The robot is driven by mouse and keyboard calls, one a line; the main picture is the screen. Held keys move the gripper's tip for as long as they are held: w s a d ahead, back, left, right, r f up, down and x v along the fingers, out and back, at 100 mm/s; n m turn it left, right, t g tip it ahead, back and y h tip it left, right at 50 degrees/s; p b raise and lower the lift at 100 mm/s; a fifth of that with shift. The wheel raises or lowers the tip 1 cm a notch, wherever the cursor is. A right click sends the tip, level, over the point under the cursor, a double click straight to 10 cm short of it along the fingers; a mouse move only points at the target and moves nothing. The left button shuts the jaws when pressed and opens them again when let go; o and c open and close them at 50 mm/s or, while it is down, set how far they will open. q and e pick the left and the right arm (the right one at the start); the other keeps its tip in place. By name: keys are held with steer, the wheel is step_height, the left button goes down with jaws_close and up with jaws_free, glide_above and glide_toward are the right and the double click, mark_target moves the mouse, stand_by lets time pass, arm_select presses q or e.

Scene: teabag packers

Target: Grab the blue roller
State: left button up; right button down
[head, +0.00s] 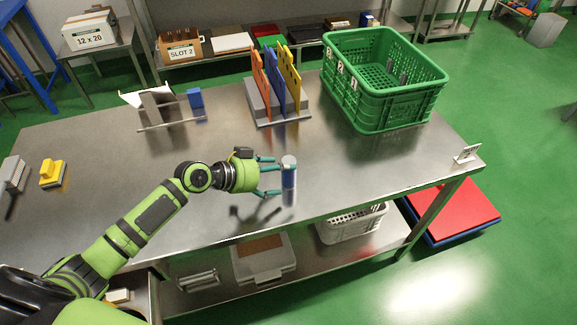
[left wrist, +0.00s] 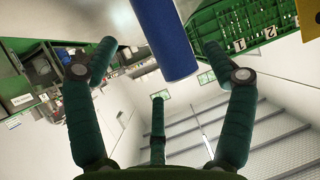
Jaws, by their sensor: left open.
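The blue roller (head: 289,180) stands upright near the front edge of the steel table, with a pale grey top end. In the left wrist view the blue roller (left wrist: 166,40) reaches in from the top, between the spread fingertips. My left gripper (head: 270,178) is open, its teal fingers pointing right at the roller, one on its far side and one on its near side. In the left wrist view the left gripper (left wrist: 160,58) shows its fingers apart and not closed on the roller. My right gripper is in neither view.
On the steel table (head: 350,155) stand a green crate (head: 385,105), a rack with orange, blue and yellow dividers (head: 278,112), a small metal stand (head: 165,115) with a blue block (head: 195,98), and a yellow block (head: 52,172) at left. The table right of the roller is clear.

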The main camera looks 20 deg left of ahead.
mark_target(284, 172)
arm_select(q)
steer(key=p+x, duration=0.1)
steer(key=x, duration=0.2)
steer(key=shift+w, duration=0.3)
steer(key=shift+w+d+f, duration=0.35)
steer(key=shift+d+f, duration=0.05)
steer(key=c, duration=1.4)
steer(key=shift+r, duration=0.1)
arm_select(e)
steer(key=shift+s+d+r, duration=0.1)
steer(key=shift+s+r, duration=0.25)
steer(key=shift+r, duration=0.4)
